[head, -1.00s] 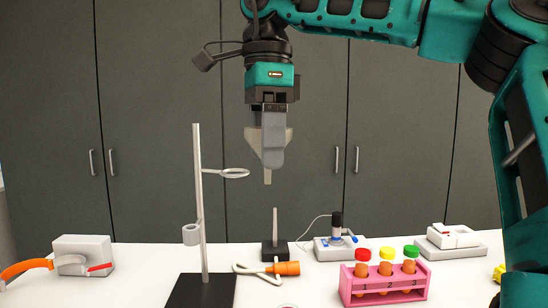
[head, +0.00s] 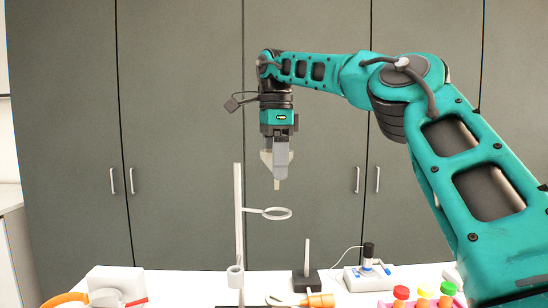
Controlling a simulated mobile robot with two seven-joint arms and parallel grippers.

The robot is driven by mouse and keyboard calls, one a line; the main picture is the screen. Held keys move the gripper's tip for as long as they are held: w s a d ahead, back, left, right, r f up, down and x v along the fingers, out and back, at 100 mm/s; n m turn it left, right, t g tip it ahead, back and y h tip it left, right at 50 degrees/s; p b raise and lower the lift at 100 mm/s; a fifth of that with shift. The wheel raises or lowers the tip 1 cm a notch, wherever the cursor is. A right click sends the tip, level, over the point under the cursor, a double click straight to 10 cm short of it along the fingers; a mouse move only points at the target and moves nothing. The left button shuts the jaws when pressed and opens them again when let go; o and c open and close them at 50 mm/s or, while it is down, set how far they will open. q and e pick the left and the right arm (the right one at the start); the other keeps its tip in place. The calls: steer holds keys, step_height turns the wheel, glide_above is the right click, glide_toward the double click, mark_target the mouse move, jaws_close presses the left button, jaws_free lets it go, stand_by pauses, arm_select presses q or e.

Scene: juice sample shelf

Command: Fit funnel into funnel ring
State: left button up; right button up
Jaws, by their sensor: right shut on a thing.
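The pale funnel (head: 266,158) is held upright, stem down, in my right gripper (head: 278,162). The gripper is shut on it and partly hides its body. The funnel ring (head: 278,213) is a thin pale hoop reaching right from the upright rod (head: 239,205) of a stand. In the picture the funnel's stem tip shows a little above the ring, with a gap between them. I cannot tell the exact depth between the two. My left gripper is not in view.
A holder (head: 235,277) sits low on the rod. Along the table are a white box (head: 115,279), a black-based peg (head: 307,270), a small microscope-like device (head: 369,275), an orange-tipped item (head: 320,300) and several capped tubes (head: 424,293). Air around the ring is clear.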

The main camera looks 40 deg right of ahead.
mark_target(276, 208)
steer(key=shift+f, duration=1.9)
steer(key=shift+f+b, duration=0.3)
steer(key=shift+f, duration=2.8)
steer(key=o, duration=1)
steer(key=shift+r, duration=0.1)
step_height(276, 208, up, 12)
steer(key=shift+f+p, duration=0.1)
steer(key=shift+p, duration=0.2)
steer(key=shift+s+r, duration=0.1)
steer(key=shift+r, duration=0.4)
